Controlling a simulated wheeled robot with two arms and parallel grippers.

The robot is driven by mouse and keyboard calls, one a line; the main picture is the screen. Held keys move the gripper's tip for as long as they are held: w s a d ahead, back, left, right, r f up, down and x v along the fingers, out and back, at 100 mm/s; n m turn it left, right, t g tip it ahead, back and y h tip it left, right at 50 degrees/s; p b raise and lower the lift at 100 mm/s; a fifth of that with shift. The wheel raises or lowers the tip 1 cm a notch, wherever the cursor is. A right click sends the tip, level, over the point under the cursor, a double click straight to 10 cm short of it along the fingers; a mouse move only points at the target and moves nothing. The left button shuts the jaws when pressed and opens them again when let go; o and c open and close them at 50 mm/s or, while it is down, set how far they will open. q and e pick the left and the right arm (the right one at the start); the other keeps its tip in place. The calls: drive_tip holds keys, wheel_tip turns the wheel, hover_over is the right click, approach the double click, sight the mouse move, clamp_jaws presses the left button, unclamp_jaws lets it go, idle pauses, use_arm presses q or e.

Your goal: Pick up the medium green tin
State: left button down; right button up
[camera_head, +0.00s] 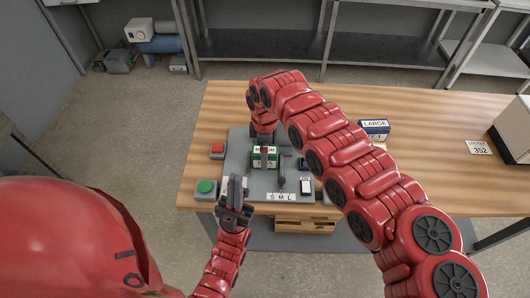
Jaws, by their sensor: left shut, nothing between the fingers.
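The medium green tin (271,161), with a white label band that is partly covered, stands on the grey station board on the wooden table. My right arm arches over from the right, and its gripper (264,151) comes down at the tin from behind. Its fingers are small and partly hidden, so I cannot tell whether they grip the tin. My left gripper (236,184) is shut and empty, left of and nearer than the tin, apart from it.
The board (236,147) carries a slider (281,179), a white switch (306,187) and an S M L strip (281,197). A red button (217,149) and a green button (206,187) sit at its left. A LARGE tin (375,128) stands behind my right arm.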

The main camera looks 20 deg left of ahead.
drive_tip(key=shift+f, duration=0.9)
clamp_jaws()
